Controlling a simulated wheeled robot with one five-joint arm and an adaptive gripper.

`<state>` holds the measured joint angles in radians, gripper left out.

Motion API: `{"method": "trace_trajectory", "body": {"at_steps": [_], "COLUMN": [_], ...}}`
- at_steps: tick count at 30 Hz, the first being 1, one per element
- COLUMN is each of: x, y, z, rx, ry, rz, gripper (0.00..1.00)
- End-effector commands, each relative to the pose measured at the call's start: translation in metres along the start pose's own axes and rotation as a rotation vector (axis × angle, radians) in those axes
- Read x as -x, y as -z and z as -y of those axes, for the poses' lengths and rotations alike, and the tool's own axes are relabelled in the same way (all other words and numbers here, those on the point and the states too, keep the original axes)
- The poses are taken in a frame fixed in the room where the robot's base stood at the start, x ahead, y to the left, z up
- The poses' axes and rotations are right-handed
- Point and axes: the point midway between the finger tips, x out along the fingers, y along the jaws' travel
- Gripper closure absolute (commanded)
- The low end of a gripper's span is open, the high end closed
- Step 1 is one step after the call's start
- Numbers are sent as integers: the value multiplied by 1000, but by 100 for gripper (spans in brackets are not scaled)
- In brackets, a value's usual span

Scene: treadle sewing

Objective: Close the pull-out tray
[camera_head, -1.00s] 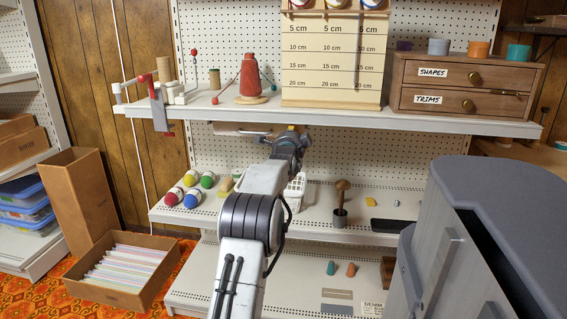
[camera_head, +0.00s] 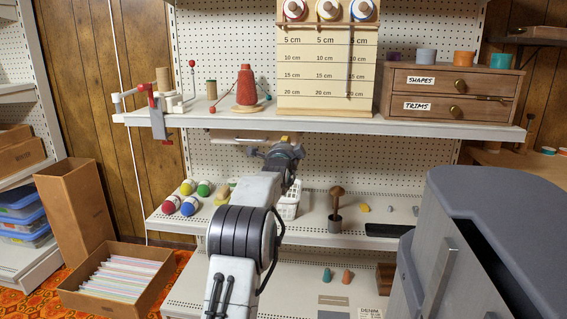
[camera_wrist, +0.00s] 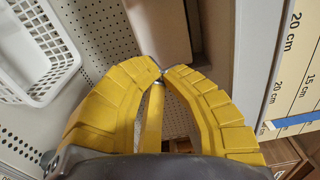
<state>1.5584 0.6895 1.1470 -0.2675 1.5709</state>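The pull-out tray (camera_head: 228,137) shows as a thin tan piece under the front edge of the upper shelf, partly hidden behind my arm. In the wrist view a brown box-like piece (camera_wrist: 160,30), which looks like the tray, lies just beyond my fingertips. My gripper (camera_head: 256,151) is under that shelf near the tray. In the wrist view its yellow fingers (camera_wrist: 161,73) curve together and their tips meet. I see nothing held between the tips. I cannot tell whether they touch the tray.
The upper shelf (camera_head: 350,125) carries a ruler board (camera_head: 327,72) and a two-drawer cabinet (camera_head: 455,92). Below, a white basket (camera_head: 289,203), balls (camera_head: 188,206) and a darning mushroom (camera_head: 336,200) stand on the lower shelf. The basket also shows in the wrist view (camera_wrist: 40,45).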

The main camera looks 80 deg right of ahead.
Motion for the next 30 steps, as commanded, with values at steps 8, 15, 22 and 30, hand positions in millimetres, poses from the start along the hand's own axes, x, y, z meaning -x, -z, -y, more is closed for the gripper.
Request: {"method": "trace_trajectory", "body": {"at_steps": [8, 15, 22, 30], "x": [22, 50, 73, 88], "y": [0, 1, 1, 1], "z": [-1, -2, -1, -2], "rx": [0, 0, 0, 0], "ry": [-4, -5, -4, -4], "rz": [-1, -1, -1, -1], "gripper": [100, 100, 100, 100]}}
